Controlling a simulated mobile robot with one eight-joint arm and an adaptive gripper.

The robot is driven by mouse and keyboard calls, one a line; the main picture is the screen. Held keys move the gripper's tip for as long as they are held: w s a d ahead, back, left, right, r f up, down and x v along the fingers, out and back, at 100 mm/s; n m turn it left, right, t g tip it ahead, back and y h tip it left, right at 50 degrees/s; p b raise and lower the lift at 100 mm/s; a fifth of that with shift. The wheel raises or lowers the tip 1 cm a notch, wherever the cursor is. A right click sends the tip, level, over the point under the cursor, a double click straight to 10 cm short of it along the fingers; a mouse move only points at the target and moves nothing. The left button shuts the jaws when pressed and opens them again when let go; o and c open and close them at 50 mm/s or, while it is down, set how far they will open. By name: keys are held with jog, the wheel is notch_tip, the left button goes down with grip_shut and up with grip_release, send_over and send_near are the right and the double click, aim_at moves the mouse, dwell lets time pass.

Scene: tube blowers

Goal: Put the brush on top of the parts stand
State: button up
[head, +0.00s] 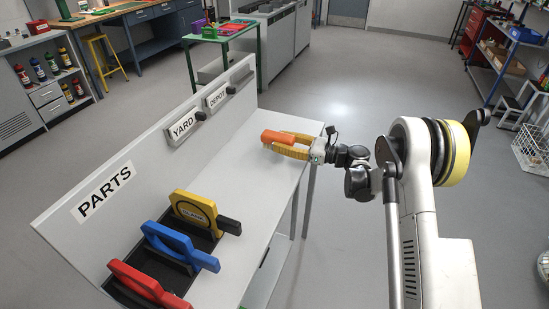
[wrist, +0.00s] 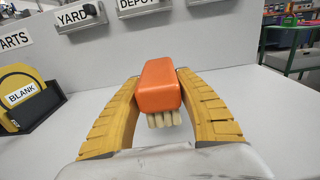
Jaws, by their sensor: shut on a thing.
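The brush (wrist: 158,86) has an orange block and pale bristles pointing down. In the head view the brush (head: 277,136) is at the far end of the white bench. My gripper (head: 284,147) has yellow ribbed fingers, shut on the brush from both sides; in the wrist view the gripper (wrist: 157,92) fills the middle. I cannot tell whether the bristles touch the bench top. The PARTS sign (head: 104,191) is on the back panel at the near end. Below it is a black rack (head: 180,243) with yellow, blue and red rounded pieces.
The white bench top (head: 243,215) is clear between the rack and my gripper. A green-framed table (head: 225,37) stands beyond; open floor lies right.

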aim_at(276, 159)
jog(key=shift+w+a+f, duration=0.1)
jog(key=shift+a+f, duration=0.4)
jog(key=shift+a, duration=0.25)
notch_tip(276, 159, down, 4)
jog(key=b, duration=0.2)
jog(key=shift+b, duration=0.35)
jog(key=shift+r, duration=0.1)
jog(key=o, duration=1.1)
jog(key=shift+c, duration=0.2)
